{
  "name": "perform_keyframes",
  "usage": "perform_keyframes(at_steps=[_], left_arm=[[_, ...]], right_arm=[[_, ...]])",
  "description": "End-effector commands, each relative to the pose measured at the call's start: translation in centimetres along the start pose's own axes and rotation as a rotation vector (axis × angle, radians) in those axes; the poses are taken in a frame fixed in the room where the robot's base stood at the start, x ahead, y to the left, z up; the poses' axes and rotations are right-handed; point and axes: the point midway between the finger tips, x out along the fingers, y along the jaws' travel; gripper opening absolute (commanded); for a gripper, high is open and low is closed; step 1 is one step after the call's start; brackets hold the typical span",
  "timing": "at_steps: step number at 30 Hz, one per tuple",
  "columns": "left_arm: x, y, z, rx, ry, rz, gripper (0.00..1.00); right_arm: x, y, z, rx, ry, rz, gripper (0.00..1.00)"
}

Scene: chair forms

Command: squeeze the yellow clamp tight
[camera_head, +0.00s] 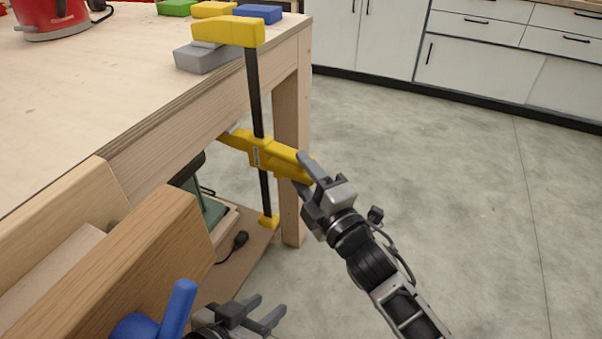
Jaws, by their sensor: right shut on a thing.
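The yellow clamp (229,30) stands upright at the table's right corner. Its upper yellow jaw lies over a grey block (205,57) at the table edge, and its black bar runs down past the edge. Its yellow handle body (270,156) sits on the bar below the tabletop. My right gripper (311,171) is shut on the right end of that yellow handle. My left gripper (262,314) is at the bottom of the view, open, with nothing seen between its fingers, beside a blue handle (177,312). Whether the clamp's lower jaw touches the table's underside is hidden.
The wooden table (100,85) fills the left. Green (174,7), yellow (214,9) and blue (258,13) blocks and a red kettle (50,15) stand on it. Wooden boards (140,255) rise at lower left. A lower shelf (243,262) holds a cable. Open floor lies right.

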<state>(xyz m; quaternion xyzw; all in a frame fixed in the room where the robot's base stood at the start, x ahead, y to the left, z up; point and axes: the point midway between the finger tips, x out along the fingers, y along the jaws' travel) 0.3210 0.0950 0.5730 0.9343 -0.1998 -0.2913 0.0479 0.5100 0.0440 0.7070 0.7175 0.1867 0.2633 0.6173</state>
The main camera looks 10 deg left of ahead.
Motion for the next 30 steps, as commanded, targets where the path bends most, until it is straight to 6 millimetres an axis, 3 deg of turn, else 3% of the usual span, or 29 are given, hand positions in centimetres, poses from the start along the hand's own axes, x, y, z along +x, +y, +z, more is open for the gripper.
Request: perform_keyframes(at_steps=[8,9,10,30], left_arm=[[0.0,0.0,-0.1,0.0,0.004,0.001,0.36],[0.0,0.0,-0.1,0.0,0.004,0.0,0.36],[0.0,0.0,-0.1,0.0,0.004,0.0,0.36],[-0.6,0.2,-0.9,0.0,-0.002,-0.002,0.36]], right_arm=[[-0.1,0.3,0.0,0.004,0.001,0.013,0.0],[-0.1,0.3,0.0,0.004,0.002,0.013,0.57],[-0.1,0.3,0.0,0.004,0.001,0.013,0.65],[0.1,1.4,-0.1,0.004,0.001,0.011,0.67]])
